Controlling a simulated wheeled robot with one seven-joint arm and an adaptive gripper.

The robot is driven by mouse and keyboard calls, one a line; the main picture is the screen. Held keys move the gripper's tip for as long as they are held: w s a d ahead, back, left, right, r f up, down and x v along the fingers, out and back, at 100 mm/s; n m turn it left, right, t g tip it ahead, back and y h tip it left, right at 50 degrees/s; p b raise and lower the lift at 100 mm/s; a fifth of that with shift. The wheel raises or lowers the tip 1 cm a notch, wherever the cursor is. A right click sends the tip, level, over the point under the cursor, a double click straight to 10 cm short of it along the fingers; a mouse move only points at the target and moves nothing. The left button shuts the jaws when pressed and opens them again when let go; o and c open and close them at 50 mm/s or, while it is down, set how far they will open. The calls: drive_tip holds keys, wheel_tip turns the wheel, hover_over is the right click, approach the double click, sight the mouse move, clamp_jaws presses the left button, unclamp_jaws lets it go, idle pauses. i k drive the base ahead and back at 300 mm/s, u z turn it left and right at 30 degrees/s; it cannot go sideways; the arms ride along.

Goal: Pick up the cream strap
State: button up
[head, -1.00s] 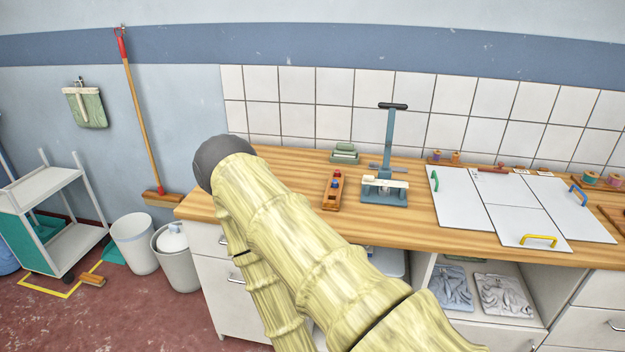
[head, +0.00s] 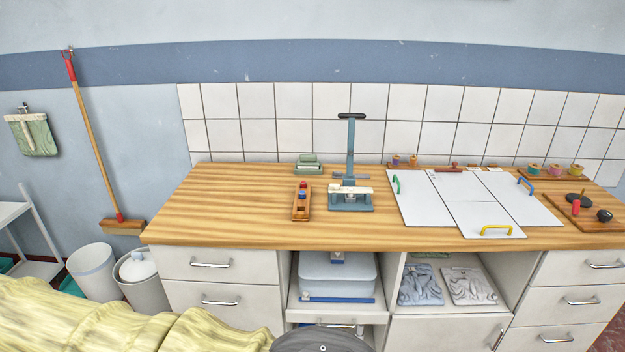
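I cannot surely single out the cream strap. A cream strip (head: 350,190) lies across the base of the blue-grey lever press (head: 350,165) on the wooden counter. Another cream piece (head: 28,132) hangs in front of a green cloth bag (head: 40,136) on the wall at the far left. My arm, in a yellowish sleeve, crosses the lower left, below the counter. My gripper is not in view, so whether it holds anything is hidden.
The wooden counter (head: 235,210) is clear at its left. White boards (head: 485,215) with green, blue and yellow handles lie at its right. Open shelves below hold a grey bin (head: 338,275) and folded cloths (head: 468,285).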

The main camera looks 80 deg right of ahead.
sight(333, 188)
drive_tip(key=z, duration=0.05)
drive_tip(key=i, duration=0.9)
drive_tip(key=z, duration=1.6)
